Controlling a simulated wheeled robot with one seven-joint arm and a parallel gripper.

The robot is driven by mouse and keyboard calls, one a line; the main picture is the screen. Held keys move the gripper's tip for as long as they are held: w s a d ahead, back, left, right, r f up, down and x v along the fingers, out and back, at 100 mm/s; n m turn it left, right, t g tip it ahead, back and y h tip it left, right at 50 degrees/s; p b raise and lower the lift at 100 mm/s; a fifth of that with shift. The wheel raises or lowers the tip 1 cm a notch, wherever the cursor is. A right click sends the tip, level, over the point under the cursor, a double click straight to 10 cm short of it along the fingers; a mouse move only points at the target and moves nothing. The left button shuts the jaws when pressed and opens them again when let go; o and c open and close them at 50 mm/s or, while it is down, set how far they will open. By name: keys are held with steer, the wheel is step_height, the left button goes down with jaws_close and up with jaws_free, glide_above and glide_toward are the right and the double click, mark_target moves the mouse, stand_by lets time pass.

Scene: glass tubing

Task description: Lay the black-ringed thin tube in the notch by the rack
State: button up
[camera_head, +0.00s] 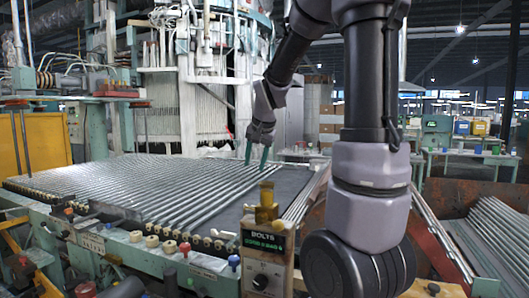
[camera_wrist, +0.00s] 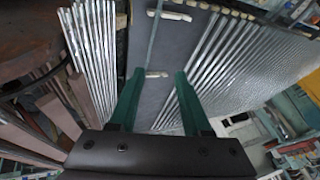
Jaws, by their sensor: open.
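My gripper (camera_head: 256,163) hangs over the dark, bare strip of the tubing table, its green fingers pointing down. In the wrist view my gripper (camera_wrist: 159,73) is open, with nothing visibly held. A lone thin tube (camera_wrist: 153,35) lies apart from the others on the dark surface, ahead of the fingers. A pale notched block (camera_wrist: 157,74) shows between the fingertips, and another pale block (camera_wrist: 168,15) lies near the far edge. I cannot tell which notch is the task's.
Many parallel glass tubes (camera_head: 150,185) cover the table's left and middle. A narrow bundle (camera_wrist: 90,45) runs along its other side. A control box (camera_head: 266,255) with a brass fitting stands at the front. A rusty bin (camera_head: 480,195) with tubes is at right.

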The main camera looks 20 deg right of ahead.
steer(key=s+a+r+n+y, duration=0.1)
steer(key=s+a+r, duration=0.2)
steer(key=s, duration=0.7)
steer(key=s+a+r+n+t+y, duration=0.1)
steer(key=s+a+r+n, duration=0.1)
steer(key=s, duration=0.9)
step_height(320, 180, up, 2)
steer(key=shift+s+a+r+n+t, duration=0.1)
steer(key=shift+s+a+n+t, duration=0.2)
steer(key=shift+a, duration=0.2)
steer(key=shift+w, duration=0.1)
